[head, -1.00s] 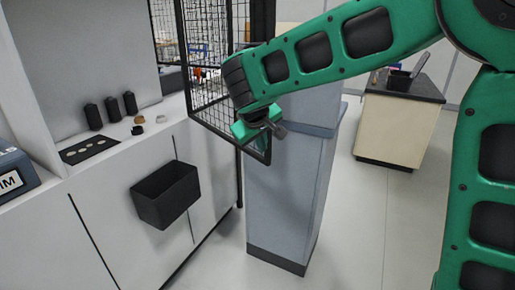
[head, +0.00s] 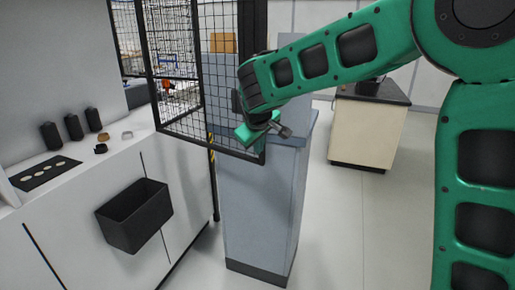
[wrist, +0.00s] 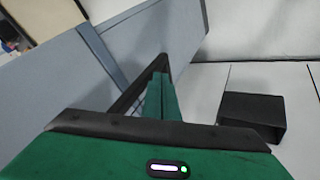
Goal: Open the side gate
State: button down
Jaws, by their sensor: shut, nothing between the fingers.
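The side gate (head: 208,145) is a black-framed wire mesh panel left of centre in the head view, standing out at an angle from the white counter. My gripper (head: 264,134) is at its lower free corner, at the right end of the frame. In the wrist view my green fingers (wrist: 160,95) are together with nothing between them. A black bar, seemingly the gate's frame (wrist: 130,97), runs close beside them; whether they touch is unclear. My arm hides part of the gate's free edge.
A grey-blue cabinet (head: 258,205) stands right behind my gripper. A black bin (head: 134,215) hangs on the counter front (head: 60,225). A dark-topped table (head: 368,130) stands farther right. The floor (head: 350,220) between is clear.

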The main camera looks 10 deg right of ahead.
jog(key=s+a+f+v, duration=0.1)
jog(key=s+v, duration=0.1)
jog(key=v, duration=0.9)
jog(key=s+d+f+m+g, duration=0.15)
jog(key=s+d, duration=0.25)
jog(key=d, duration=0.4)
jog(key=s+d+f+m+g+h, duration=0.1)
jog(key=s+d+f+m, duration=0.2)
jog(key=s+d, duration=0.35)
jog(key=s+d+f+m+g, duration=0.2)
jog(key=s+d+f, duration=0.1)
jog(key=d, duration=0.7)
jog(key=s+d+f+m+g+y, duration=0.1)
jog(key=s+d+f+m, duration=0.1)
jog(key=s, duration=0.5)
jog(key=s+d+f+m, duration=0.2)
jog(key=s+f, duration=0.1)
jog(key=s, duration=0.4)
jog(key=s+d+f+m+g+y, duration=0.1)
jog(key=s+d+f+m, duration=0.1)
jog(key=s, duration=0.6)
jog(key=shift+f+g+y, duration=0.3)
jog(key=shift+f+g, duration=0.05)
jog(key=shift+f, duration=0.1)
jog(key=shift+s+d+m, duration=0.1)
jog(key=shift+d+m, duration=0.1)
jog(key=shift+m, duration=0.15)
